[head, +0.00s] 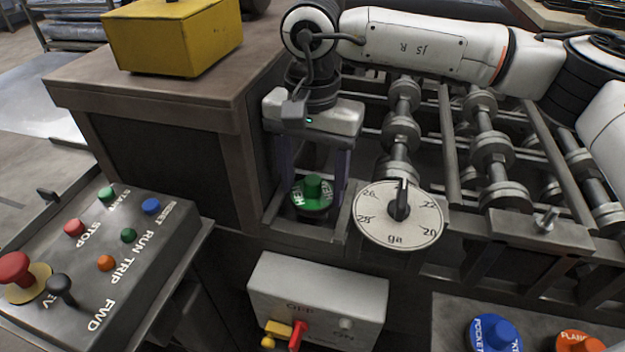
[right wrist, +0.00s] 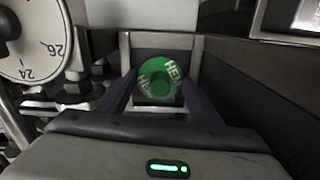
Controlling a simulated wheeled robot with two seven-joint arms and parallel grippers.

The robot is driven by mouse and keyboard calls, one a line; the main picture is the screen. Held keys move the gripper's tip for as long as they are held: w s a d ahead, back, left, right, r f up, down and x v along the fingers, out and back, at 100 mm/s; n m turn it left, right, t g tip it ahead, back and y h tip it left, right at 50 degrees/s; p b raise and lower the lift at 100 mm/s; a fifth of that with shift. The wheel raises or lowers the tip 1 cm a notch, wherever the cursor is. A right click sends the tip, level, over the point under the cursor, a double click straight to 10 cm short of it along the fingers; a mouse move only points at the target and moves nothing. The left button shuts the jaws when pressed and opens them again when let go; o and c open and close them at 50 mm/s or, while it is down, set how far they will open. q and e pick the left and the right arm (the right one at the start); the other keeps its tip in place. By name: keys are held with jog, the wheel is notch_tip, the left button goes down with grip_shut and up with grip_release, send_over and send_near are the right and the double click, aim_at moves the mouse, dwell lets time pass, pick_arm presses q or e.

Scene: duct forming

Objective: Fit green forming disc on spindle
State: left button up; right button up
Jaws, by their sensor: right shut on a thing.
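The green forming disc (head: 312,199), with a raised hub and white "HEM" lettering, is level at the left end of the roller machine. My right gripper (head: 314,185) points down, with its two dark fingers on either side of the disc, shut on it. The right wrist view shows the disc (right wrist: 160,80) between the fingertips, inside a grey metal frame. Whether it touches anything below cannot be told. A short upright metal stub (head: 546,219) stands on a plate at the right; it may be the spindle. My left gripper is not in view.
A round gauge dial (head: 375,222) stands close to the right of the disc. A dark cabinet wall (head: 190,175) is close on the left. Blue (head: 495,335) and orange (head: 580,343) discs lie at bottom right. A switch box (head: 318,295) and button panel (head: 105,260) are in front.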

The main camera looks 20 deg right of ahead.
jog(key=shift+f, duration=0.15)
jog(key=shift+f+b, duration=0.4)
jog(key=shift+b, duration=0.15)
